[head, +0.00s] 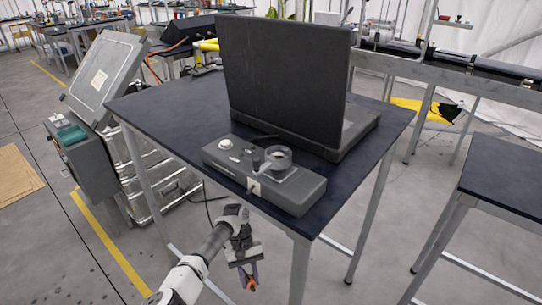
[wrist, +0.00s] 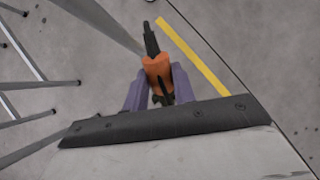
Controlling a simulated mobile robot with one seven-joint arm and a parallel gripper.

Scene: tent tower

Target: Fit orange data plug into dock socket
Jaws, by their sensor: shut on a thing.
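My gripper (head: 249,277) hangs below and in front of the dark table, apart from it. Its purple fingers are shut on the orange data plug (wrist: 158,70), which also shows as a small orange spot in the head view (head: 251,286). A black end sticks out of the plug, away from my gripper, in the wrist view. I cannot tell which part is the socket.
The table (head: 150,102) has its front edge and legs close to my gripper. A large dark laptop (head: 285,75) stands open behind the grey box. A grey case (head: 108,75) and stacked metal boxes stand left. A second table (head: 510,175) is at right.

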